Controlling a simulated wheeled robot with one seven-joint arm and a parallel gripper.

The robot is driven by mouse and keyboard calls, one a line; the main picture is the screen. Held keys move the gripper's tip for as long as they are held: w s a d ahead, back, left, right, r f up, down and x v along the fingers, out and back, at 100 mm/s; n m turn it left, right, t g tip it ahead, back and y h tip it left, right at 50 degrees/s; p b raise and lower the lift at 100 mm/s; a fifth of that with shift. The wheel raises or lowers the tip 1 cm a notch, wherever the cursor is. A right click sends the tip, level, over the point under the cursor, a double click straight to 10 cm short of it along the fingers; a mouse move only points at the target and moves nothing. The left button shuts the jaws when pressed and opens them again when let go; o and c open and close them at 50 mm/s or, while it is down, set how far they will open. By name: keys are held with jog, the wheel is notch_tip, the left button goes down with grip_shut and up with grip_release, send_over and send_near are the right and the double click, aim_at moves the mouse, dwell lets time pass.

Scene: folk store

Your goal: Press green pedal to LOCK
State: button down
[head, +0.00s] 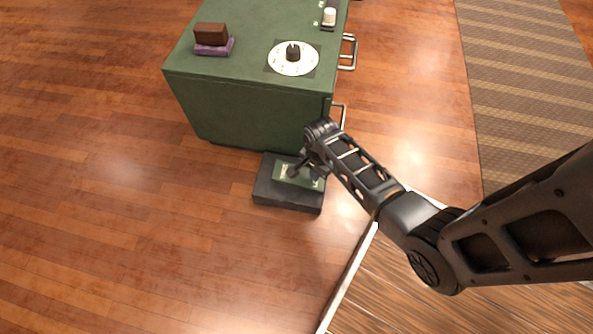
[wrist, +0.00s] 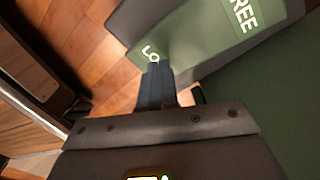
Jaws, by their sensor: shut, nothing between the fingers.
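The green pedal (head: 285,172) sits on a dark grey base (head: 272,193) on the floor, at the foot of the green cabinet. In the wrist view the green pedal (wrist: 200,35) carries white lettering: "REE" at the upper right and "LO" at the lower left, the rest hidden or cut off. My gripper (head: 293,173) is shut and empty, pointing down over the pedal. In the wrist view its fingertips (wrist: 157,68) are right at the "LO" lettering. I cannot tell whether they touch the pedal or whether it is tilted.
The green cabinet (head: 250,105) stands just behind the pedal, with metal handles (head: 347,52) on its right side. On top are a white dial with a black knob (head: 293,57) and a brown and purple block (head: 212,39). Wooden floor at left is clear. A striped rug (head: 520,80) lies right.

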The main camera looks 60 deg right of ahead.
notch_tip(320, 180, up, 8)
jog(key=p, duration=0.7)
jog(key=shift+f, duration=0.1)
dwell(0.3)
jog(key=s+a+r+n+t+h, duration=0.2)
jog(key=s+a+r+n+t, duration=0.35)
jog(key=s+n, duration=0.25)
jog(key=s+a+r+n+t, duration=0.3)
jog(key=a+r+n, duration=0.1)
jog(key=r, duration=0.5)
jog(key=s+a+r+n+t, duration=0.3)
jog(key=a+r, duration=0.1)
jog(key=r, duration=0.5)
jog(key=s+a+r+n+t+y+p, duration=0.1)
jog(key=r+n+p, duration=0.1)
jog(key=r+p, duration=1)
jog(key=s+a+r+n+t+y+p, duration=0.1)
jog(key=r+p, duration=1.2)
jog(key=r, duration=1.7)
jog(key=shift+s+a+r+n+t+p, duration=0.35)
jog(key=shift+a+n+t, duration=0.35)
jog(key=shift+n, duration=0.3)
